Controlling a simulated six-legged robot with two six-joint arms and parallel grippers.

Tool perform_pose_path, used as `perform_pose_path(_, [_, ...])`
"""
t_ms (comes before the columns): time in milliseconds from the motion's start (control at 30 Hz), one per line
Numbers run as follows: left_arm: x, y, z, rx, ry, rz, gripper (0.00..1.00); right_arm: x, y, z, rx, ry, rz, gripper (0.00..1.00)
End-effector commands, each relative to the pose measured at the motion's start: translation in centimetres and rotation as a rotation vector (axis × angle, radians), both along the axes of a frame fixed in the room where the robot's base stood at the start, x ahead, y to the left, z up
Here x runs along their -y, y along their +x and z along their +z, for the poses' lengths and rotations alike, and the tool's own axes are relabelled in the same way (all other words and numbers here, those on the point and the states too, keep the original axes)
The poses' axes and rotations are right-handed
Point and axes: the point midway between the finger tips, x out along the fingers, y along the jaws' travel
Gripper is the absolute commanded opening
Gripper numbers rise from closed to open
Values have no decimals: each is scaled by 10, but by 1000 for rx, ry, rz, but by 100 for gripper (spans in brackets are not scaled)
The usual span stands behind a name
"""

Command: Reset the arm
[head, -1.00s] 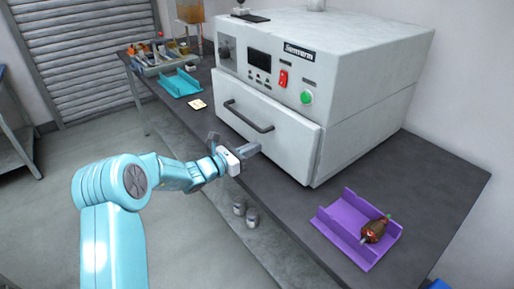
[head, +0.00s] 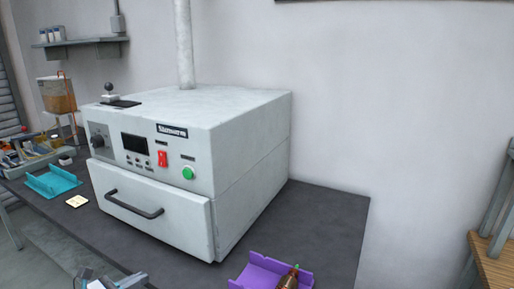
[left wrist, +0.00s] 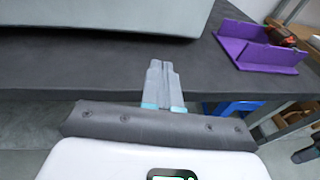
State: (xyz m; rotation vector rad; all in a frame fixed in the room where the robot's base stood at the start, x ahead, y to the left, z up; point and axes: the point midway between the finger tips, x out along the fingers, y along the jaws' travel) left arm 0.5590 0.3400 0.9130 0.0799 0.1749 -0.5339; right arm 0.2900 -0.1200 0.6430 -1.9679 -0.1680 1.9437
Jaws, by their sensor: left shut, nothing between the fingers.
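My left gripper (head: 112,281) is only partly in the head view, at the bottom edge in front of the oven. In the left wrist view its two grey fingers (left wrist: 161,80) are pressed together with nothing between them. They point toward the dark bench, apart from any object. The grey-white oven (head: 180,160) stands on the bench with its drawer front (head: 155,212) and dark handle (head: 134,204). The drawer looks closed or nearly so. My right gripper is not in view.
A purple tray (head: 258,274) holds a brown armature (head: 288,278) at the bench's right; the tray also shows in the left wrist view (left wrist: 262,57). A teal tray (head: 50,182) and a pale square (head: 76,201) lie left of the oven. Bare bench (head: 320,215) lies right of it.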

Motion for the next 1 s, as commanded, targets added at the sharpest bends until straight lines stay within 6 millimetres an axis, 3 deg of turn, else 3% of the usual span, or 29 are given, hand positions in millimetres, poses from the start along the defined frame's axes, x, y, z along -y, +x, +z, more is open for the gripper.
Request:
perform_pose_path(33, [25, -9, -26, -66, 50, -74, 0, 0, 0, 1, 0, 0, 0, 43])
perform_pose_path(167, [85, -52, -100, -229, 258, -321, 0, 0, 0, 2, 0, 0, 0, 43])
perform_pose_path(300, [137, -127, -175, -330, 562, -687, 0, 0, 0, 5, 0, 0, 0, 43])
perform_pose_path(433, [166, -207, -231, -236, 949, -1152, 0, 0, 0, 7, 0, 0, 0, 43])
perform_pose_path(500, [175, -235, -248, -87, 1136, -1367, 0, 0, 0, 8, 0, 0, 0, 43])
perform_pose_path(633, [195, -259, -261, 255, 1370, -1621, 0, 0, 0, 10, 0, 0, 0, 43])
perform_pose_path(800, [218, -269, -261, 549, 1484, -1722, 0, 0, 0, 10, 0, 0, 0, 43])
perform_pose_path(1000, [221, -269, -260, 594, 1501, -1728, 0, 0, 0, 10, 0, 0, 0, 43])
